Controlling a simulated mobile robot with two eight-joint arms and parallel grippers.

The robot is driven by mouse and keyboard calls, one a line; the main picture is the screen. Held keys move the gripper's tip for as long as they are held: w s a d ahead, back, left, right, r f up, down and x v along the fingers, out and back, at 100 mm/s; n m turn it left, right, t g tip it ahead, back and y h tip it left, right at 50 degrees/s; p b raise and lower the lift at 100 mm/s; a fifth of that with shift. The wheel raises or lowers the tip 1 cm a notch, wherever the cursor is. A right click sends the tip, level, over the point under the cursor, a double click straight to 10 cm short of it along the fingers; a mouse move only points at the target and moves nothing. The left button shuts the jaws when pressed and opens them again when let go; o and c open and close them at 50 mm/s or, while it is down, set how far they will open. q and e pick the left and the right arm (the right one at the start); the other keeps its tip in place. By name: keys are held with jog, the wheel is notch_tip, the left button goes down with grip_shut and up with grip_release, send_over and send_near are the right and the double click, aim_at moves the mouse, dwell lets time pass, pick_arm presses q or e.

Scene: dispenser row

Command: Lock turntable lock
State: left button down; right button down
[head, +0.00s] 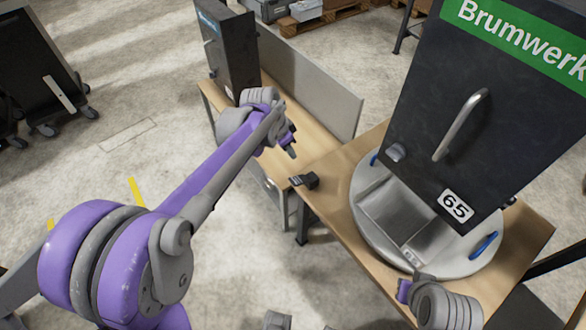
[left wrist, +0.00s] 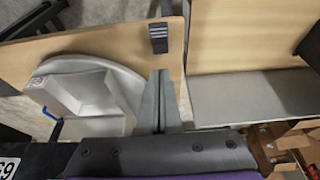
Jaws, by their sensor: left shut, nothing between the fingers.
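The turntable (head: 365,212) is a round grey disc on a wooden table, under a dark dispenser labelled 65. A small black block with a ridged top, seemingly the turntable lock (head: 305,180), sits at the table's left edge, apart from the disc. In the left wrist view the lock (left wrist: 158,37) lies just beyond the fingertips. My left gripper (head: 291,152) is shut and empty, above and slightly left of the lock, not touching it. The wrist view shows its grey fingers (left wrist: 157,85) together. My right arm's end (head: 440,303) shows at the lower right; its fingers cannot be made out.
The dispenser (head: 430,125) with a metal handle (head: 460,125) stands over the disc. Blue grips (head: 484,247) show on the disc's rim. A neighbouring table with a grey panel (head: 310,80) and another dark dispenser (head: 230,50) stands behind. Open floor (head: 120,90) lies at left.

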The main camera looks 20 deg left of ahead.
pick_arm(q)
jog(key=b, duration=0.1)
send_over(297, 180)
jog(key=f, duration=0.9)
jog(key=shift+w+d, duration=0.15)
jog(key=shift+w, duration=0.1)
jog(key=f, duration=0.2)
jog(key=s+a+f, duration=0.1)
jog(key=shift+s+f, duration=0.15)
jog(key=shift+f, duration=0.25)
jog(key=shift+a+f+b, duration=0.1)
jog(key=shift+b, duration=0.2)
